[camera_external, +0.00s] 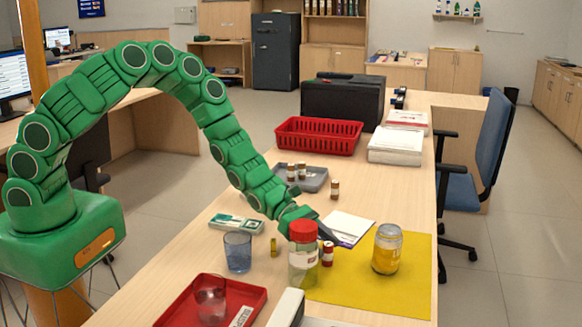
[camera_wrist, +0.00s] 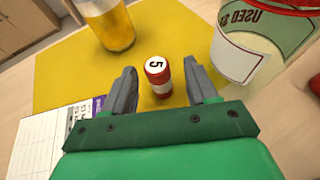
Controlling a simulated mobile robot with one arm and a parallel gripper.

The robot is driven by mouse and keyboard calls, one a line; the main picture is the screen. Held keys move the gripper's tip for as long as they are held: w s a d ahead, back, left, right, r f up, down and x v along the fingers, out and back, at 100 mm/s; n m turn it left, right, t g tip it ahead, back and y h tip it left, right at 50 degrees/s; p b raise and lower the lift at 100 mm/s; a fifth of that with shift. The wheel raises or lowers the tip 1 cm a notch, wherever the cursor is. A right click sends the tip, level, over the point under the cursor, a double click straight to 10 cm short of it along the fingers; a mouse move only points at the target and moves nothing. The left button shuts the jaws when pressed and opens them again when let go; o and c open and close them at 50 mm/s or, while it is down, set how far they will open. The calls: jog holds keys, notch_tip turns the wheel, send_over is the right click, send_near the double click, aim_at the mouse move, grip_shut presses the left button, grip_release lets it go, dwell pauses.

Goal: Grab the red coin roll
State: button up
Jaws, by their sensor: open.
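The red coin roll (camera_wrist: 157,77) is a small red and white cylinder with a white top marked 5. It stands upright on the yellow mat (camera_wrist: 60,70). In the wrist view my gripper (camera_wrist: 163,86) is open, with one grey finger on each side of the roll and a gap to each. In the external view the roll (camera_external: 327,254) shows just right of the red-lidded jar (camera_external: 303,262). My gripper (camera_external: 318,232) is partly hidden there behind the jar's lid.
The jar stands close beside the roll, on the right in the wrist view. A yellow-filled jar (camera_external: 387,250) stands on the mat. A notepad (camera_external: 348,226) lies near my gripper. A blue glass (camera_external: 238,252), a red tray (camera_external: 255,297) and other coin rolls (camera_external: 334,189) are around.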

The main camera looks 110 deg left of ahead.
aim_at(332, 254)
jog(key=x, duration=0.3)
jog(key=shift+a+f, duration=0.15)
jog(key=shift+f, duration=0.1)
jog(key=shift+w+d+f, duration=0.25)
jog(key=shift+w+d, duration=0.05)
jog(key=shift+w, duration=0.25)
grip_shut()
